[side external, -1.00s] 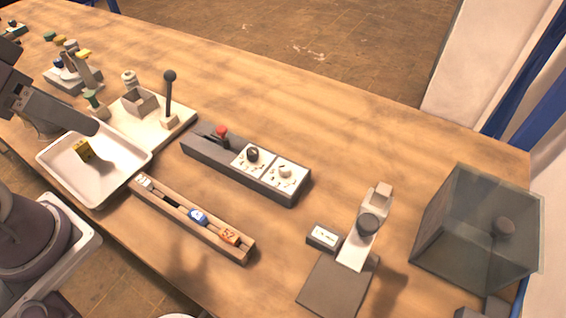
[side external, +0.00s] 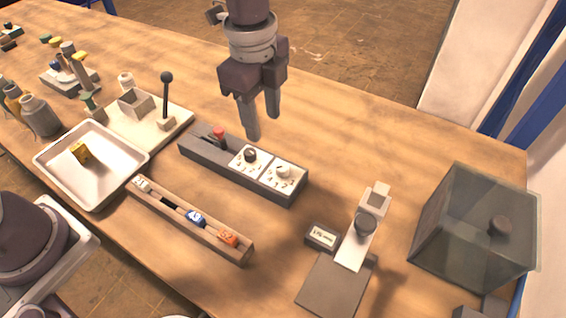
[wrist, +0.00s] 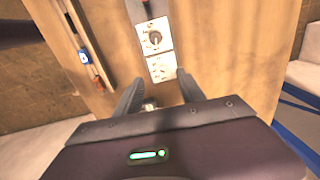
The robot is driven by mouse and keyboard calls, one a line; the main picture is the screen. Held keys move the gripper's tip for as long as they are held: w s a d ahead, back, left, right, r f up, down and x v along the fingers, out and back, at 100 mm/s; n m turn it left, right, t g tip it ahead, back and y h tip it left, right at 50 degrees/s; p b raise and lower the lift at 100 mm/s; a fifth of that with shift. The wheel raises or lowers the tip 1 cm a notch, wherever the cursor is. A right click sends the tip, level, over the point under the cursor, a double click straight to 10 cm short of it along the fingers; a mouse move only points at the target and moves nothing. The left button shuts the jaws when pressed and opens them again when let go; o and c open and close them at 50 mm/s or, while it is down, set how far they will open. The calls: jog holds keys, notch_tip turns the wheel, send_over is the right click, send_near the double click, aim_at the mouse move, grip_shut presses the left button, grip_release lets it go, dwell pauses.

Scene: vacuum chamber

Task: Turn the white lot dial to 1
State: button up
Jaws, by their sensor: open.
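The white dial (side external: 283,172) sits on a white plate at the right end of a dark grey control box on the table. It also shows in the wrist view (wrist: 162,68). A black dial (side external: 250,155) on its own white plate is just left of it, also seen in the wrist view (wrist: 154,38). My gripper (side external: 262,126) is open and empty, pointing down above and behind the box, apart from both dials. In the wrist view its fingers (wrist: 155,92) are spread near the white dial's plate. The dial markings are too small to read.
A red-topped lever (side external: 219,132) stands at the box's left part. A wooden rack (side external: 165,205) with numbered blocks lies in front. A white tray (side external: 115,185) holds a yellow block. A tall black-knobbed lever (side external: 167,95) stands left. A clear box (side external: 470,235) is at right.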

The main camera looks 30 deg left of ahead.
aim_at(283, 167)
jog(key=d+f+m, duration=0.1)
jog(key=d+f, duration=0.1)
jog(key=f, duration=0.1)
jog(key=w+d+f+m, duration=0.1)
jog(key=f, duration=0.1)
jog(key=shift+d+m+g, duration=0.1)
jog(key=shift+m+g, duration=0.2)
jog(key=shift+g, duration=0.1)
notch_tip(283, 167, down, 8)
jog(key=shift+r, duration=0.25)
jog(key=shift+w, duration=0.1)
jog(key=shift+c, duration=0.5)
grip_shut()
